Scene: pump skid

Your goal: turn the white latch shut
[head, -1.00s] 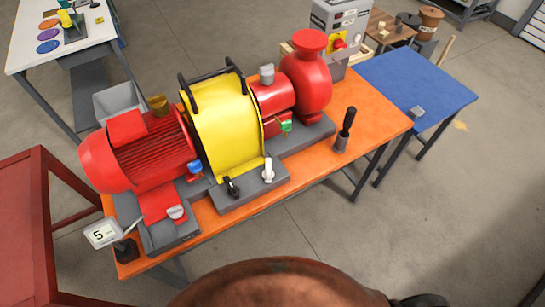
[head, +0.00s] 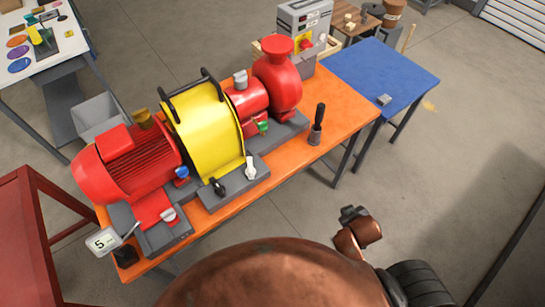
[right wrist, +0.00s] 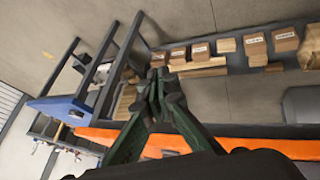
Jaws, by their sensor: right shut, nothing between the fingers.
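The white latch (head: 250,167) is on the grey base plate in front of the yellow guard (head: 210,125), at its right front corner. Its handle points up and back toward the guard in the head view. A black latch (head: 218,187) is to its left on the same plate. My right gripper (right wrist: 160,80) shows in the right wrist view with its dark fingers together and nothing between them. It is away from the white latch, which I cannot make out in that view. My left gripper is not in view.
The pump skid stands on an orange table (head: 345,108), with a red motor (head: 130,160) at left and a red pump (head: 278,80) at right. A black-handled tool (head: 317,125) stands upright right of the latch. A blue table (head: 385,75) adjoins. The floor in front is open.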

